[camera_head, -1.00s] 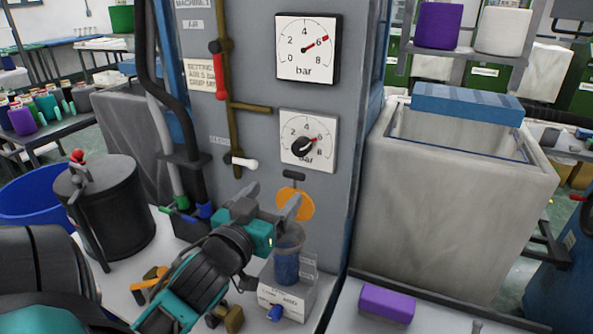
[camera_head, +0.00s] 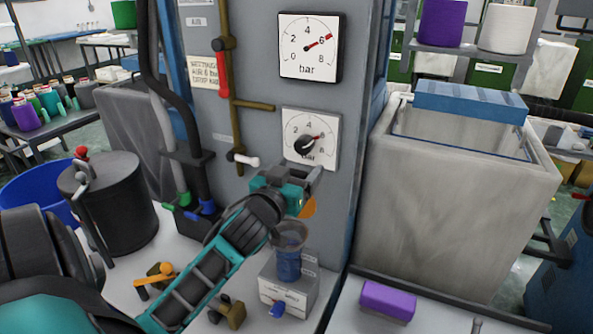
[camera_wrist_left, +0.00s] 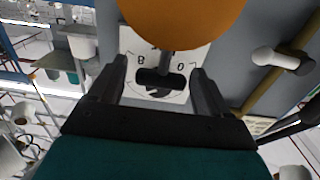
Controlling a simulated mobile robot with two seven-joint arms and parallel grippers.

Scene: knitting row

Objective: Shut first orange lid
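The orange lid (camera_head: 308,208) is a round disc standing raised above the blue container (camera_head: 288,264) at the foot of the grey machine panel. In the head view my left gripper (camera_head: 312,180) covers most of it. In the left wrist view the orange lid (camera_wrist_left: 185,14) fills the top edge. A black T-shaped handle (camera_wrist_left: 160,79) joined to it by a stem lies between the two spread fingers of my left gripper (camera_wrist_left: 158,68). The fingers look open, with gaps on both sides of the handle. My right gripper is not in view.
The lower pressure gauge (camera_head: 310,125) sits close above my left gripper. A brass pipe with a white-handled valve (camera_head: 246,160) is to its left. A purple block (camera_head: 388,301) lies on the right bench. A black drum (camera_head: 110,208) stands at left.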

